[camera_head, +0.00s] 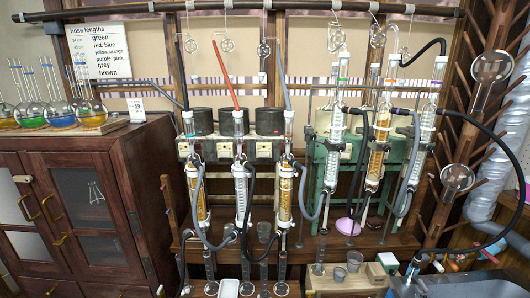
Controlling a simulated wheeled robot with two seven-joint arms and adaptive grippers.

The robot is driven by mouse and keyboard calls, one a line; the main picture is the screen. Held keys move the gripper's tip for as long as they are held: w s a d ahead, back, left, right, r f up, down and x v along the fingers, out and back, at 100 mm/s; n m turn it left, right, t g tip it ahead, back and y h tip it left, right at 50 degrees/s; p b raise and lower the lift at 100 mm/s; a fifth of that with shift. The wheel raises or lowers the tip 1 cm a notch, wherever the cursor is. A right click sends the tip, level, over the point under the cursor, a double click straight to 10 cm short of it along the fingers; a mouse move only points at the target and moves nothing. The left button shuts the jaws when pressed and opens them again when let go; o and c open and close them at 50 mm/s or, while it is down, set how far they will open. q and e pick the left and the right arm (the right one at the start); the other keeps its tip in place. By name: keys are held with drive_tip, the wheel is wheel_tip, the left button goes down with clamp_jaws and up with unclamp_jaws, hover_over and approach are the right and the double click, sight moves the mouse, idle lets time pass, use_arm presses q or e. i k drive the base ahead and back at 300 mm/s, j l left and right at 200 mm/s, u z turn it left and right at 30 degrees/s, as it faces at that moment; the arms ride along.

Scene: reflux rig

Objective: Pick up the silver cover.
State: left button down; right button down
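I cannot pick out a silver cover for certain in the head view. The clearest silvery thing is a crinkled, foil-like duct (490,195) running down the right side; I cannot tell whether any part of it is a cover. Neither of my grippers is in view, so I cannot see whether they are open or hold anything.
Several glass condensers (240,195) with grey and black hoses stand across the middle. Dark cylinders (270,121) sit behind them. Flasks of coloured liquid (62,115) stand on the left cabinet (85,205). Small beakers (354,261) and a wooden block (325,281) crowd the low front.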

sight(115, 115)
drive_tip(key=i+j+u, duration=0.25)
drive_tip(key=u, duration=0.25)
drive_tip(key=i+j+u, duration=0.3)
drive_tip(key=u, duration=0.15)
drive_tip(key=j, duration=0.1)
